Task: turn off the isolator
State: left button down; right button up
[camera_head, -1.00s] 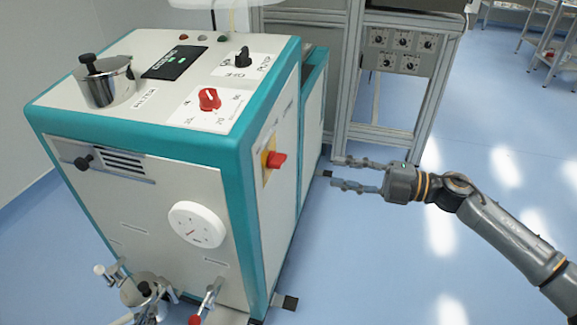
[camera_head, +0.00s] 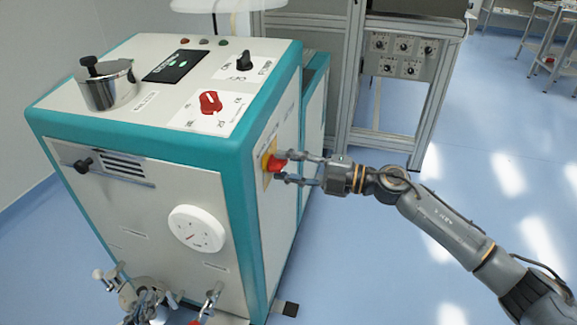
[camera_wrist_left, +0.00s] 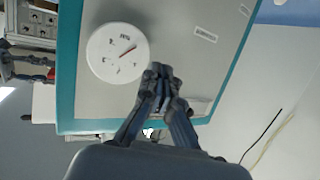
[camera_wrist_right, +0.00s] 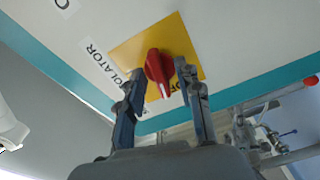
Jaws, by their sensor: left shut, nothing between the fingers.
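The isolator is a red rotary knob (camera_head: 273,163) on a yellow plate on the right side of the teal-edged machine (camera_head: 190,160). In the right wrist view the red knob (camera_wrist_right: 157,67) sits on the yellow plate (camera_wrist_right: 180,45) beside an "ISOLATOR" label, its white mark toward the gripper; lettering on the plate is partly hidden. My right gripper (camera_head: 284,168) is open, with its fingers (camera_wrist_right: 160,82) on either side of the knob; contact cannot be told. My left gripper (camera_wrist_left: 160,74) is shut and empty, in front of the machine's front panel, below the white dial (camera_wrist_left: 118,52).
A red selector (camera_head: 210,102), a black selector (camera_head: 244,61) and a metal pot (camera_head: 107,84) are on the machine's top. A metal-framed cabinet with a knob panel (camera_head: 402,55) stands behind. The blue floor (camera_head: 400,260) to the right is open.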

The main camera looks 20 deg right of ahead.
grip_shut()
jog(key=shift+n, duration=0.7)
pick_arm(q)
jog(key=shift+s+a+f+g, duration=0.15)
jog(key=shift+s+f+g, duration=0.25)
jog(key=shift+f, duration=0.35)
pick_arm(e)
jog(key=shift+n, duration=0.6)
grip_release()
